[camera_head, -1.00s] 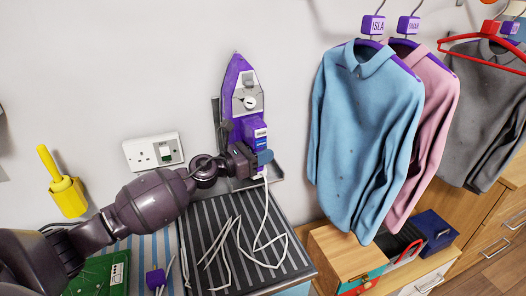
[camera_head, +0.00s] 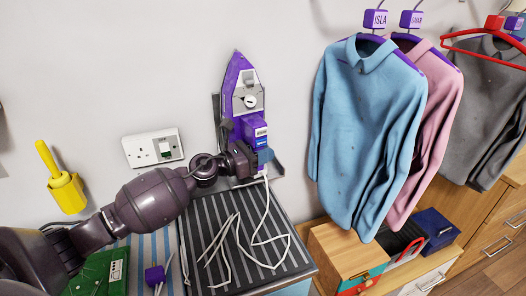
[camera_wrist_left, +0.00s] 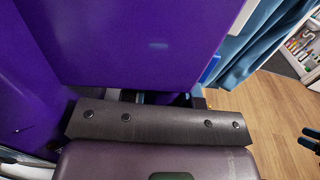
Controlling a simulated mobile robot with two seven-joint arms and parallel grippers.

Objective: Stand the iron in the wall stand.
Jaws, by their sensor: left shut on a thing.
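The purple iron (camera_head: 240,85) is upright with its pointed tip up, close against the wall. The grey wall stand (camera_head: 217,122) shows behind it and to its side, with a ledge below. Whether the iron's heel rests on that ledge is hidden by my gripper. My left gripper (camera_head: 255,162) is shut on the iron at its lower part. In the left wrist view, the iron's purple body (camera_wrist_left: 140,45) fills the area past the gripper's dark edge (camera_wrist_left: 155,122). A white cord hangs from the iron's lower end.
A striped dark board (camera_head: 285,258) with the loose white cord lies below. A wall socket (camera_head: 153,148) and a yellow holder (camera_head: 66,190) are at left. Hanging shirts (camera_head: 365,120) are close at right, above a wooden box (camera_head: 345,255).

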